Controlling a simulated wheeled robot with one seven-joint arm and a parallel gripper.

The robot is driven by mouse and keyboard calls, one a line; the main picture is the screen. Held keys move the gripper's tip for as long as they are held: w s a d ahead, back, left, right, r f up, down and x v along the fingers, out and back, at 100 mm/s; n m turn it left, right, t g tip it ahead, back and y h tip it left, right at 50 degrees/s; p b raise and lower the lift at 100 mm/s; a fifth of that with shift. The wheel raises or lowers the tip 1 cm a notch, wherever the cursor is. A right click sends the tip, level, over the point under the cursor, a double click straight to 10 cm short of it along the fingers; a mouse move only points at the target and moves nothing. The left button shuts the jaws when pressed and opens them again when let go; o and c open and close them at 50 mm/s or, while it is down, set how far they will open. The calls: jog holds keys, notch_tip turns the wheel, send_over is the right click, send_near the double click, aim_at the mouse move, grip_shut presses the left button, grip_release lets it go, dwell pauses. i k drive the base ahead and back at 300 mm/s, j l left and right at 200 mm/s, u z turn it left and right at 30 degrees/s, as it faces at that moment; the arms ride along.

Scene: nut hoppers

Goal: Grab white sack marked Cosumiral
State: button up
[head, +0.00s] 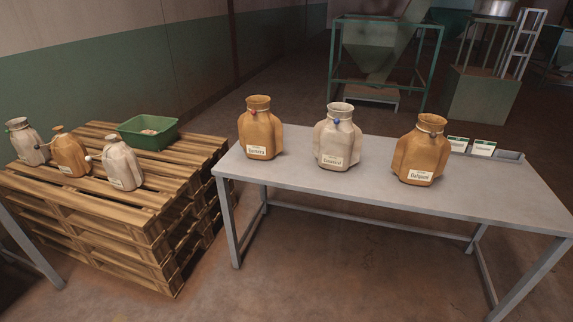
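A white sack (337,139) stands upright on the grey table, between two brown sacks. Its neck is gathered, with a small blue piece at the tie. The small print on its front label seems to read Cosumiral. My gripper is not in view.
At left, stacked pallets (145,205) hold a green bin (147,140) and several sacks. The table's front strip is clear.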

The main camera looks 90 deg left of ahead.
aim_at(338, 148)
jog(key=u, duration=2.9)
